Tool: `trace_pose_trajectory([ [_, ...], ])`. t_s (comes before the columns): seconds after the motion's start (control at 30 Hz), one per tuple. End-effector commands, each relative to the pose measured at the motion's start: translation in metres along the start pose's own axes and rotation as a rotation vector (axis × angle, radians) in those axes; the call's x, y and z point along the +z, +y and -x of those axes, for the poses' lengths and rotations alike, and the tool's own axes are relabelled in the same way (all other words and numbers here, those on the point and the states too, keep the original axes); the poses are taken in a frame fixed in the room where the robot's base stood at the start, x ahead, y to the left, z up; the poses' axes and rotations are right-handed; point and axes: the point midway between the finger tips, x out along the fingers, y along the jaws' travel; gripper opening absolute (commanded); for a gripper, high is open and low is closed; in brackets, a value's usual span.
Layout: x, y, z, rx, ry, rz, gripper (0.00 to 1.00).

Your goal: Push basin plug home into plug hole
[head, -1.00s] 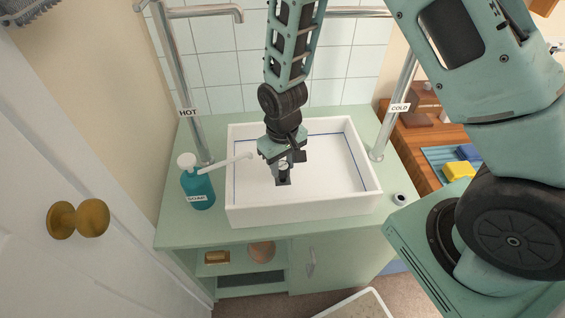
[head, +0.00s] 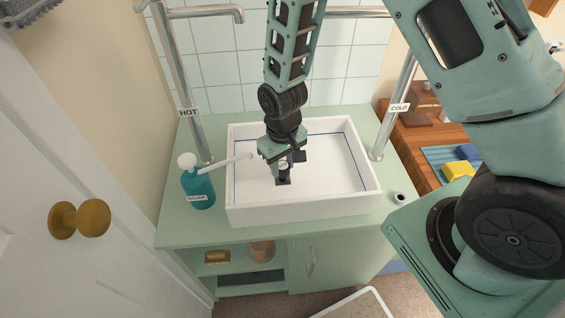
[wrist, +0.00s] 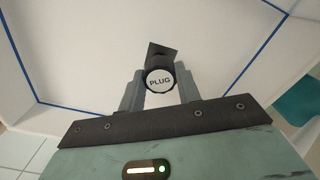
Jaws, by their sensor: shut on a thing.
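The white basin (head: 345,197) is set on the green counter, with a blue line around its inner walls. My gripper (head: 284,168) points down inside the basin. In the wrist view its two grey fingers (wrist: 159,92) are shut on the basin plug (wrist: 159,80), a round black piece with a white top reading PLUG. A dark square (wrist: 162,50) shows just beyond the plug; it also shows in the head view (head: 283,181) under the fingers. The plug hole itself is hidden, and I cannot tell whether the plug is above it or partly in it.
A teal soap bottle (head: 198,188) with a long white spout reaches over the basin's left rim. The HOT pipe (head: 177,80) and COLD pipe (head: 402,85) flank the basin. A small black-and-white round thing (head: 400,198) sits on the right counter. The basin floor is otherwise clear.

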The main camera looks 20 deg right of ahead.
Motion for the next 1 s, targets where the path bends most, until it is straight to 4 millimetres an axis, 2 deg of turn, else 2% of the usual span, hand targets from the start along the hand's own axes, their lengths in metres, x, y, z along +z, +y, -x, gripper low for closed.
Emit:
trace_pose_trajectory([
  [0.57,0.000,0.000,-0.001,0.000,0.000,0.000,0.06],
  [1.0,0.000,0.000,-0.011,0.000,-0.001,0.000,0.06],
])
